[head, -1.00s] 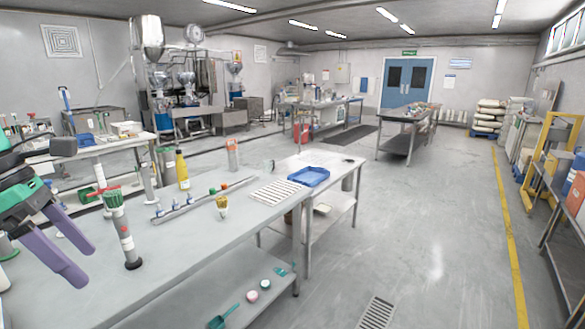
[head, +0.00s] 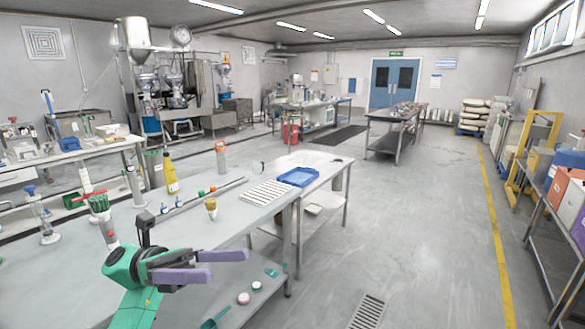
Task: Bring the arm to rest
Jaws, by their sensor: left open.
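My left gripper (head: 227,266), green and black with two purple fingers, is low in the head view, in front of the near grey table (head: 60,275). Its fingers point right and are apart, with nothing between them. A green-topped upright cylinder (head: 104,222) stands on the near table behind and left of the gripper; its lower part is hidden by the gripper. My right gripper is not in view.
A yellow bottle (head: 170,174), a white-and-orange cylinder (head: 221,158), a brush (head: 211,208) and a white slatted rack (head: 264,193) are on the near table. A blue tray (head: 298,177) lies on the table beyond. Open floor (head: 420,230) is at right.

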